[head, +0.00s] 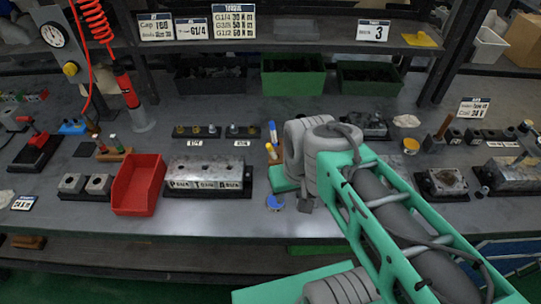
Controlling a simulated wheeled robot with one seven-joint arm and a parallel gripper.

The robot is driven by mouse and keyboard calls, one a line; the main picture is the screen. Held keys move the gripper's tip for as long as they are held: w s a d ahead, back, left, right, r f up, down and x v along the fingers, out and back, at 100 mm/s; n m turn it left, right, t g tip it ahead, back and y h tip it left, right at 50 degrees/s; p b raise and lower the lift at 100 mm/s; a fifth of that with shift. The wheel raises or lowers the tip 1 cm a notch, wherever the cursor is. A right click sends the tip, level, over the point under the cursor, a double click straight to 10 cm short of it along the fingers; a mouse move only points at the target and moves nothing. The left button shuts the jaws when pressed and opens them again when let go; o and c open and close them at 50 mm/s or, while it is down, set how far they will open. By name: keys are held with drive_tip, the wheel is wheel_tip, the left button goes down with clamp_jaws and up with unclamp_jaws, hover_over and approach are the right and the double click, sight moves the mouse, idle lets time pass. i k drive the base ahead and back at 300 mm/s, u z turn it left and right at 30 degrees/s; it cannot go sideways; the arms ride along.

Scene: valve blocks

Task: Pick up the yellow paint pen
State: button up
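A small upright yellow-orange pen-like thing (272,152) stands on the bench just left of my wrist; it looks like the yellow paint pen, but it is small and partly covered. A pen with a blue end (273,131) stands just behind it. My arm reaches in from the lower right, and its grey wrist is right beside these pens. My gripper is mostly hidden by the wrist; a small grey part (306,204) below the wrist may be a finger. Whether it is open or shut does not show.
A red bin (138,184) and a metal valve block (206,176) lie left of the pens. A small blue object (276,203) lies near the front edge. Green bins (293,77) stand at the back. A yellow-rimmed cup (411,146) and more blocks (441,183) are right of my arm.

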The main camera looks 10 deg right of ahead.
sight(274, 155)
drive_tip(key=z, duration=0.65)
drive_tip(key=k, duration=0.85)
drive_tip(key=u, duration=1.8)
drive_tip(key=i, duration=0.5)
drive_tip(key=z, duration=0.05)
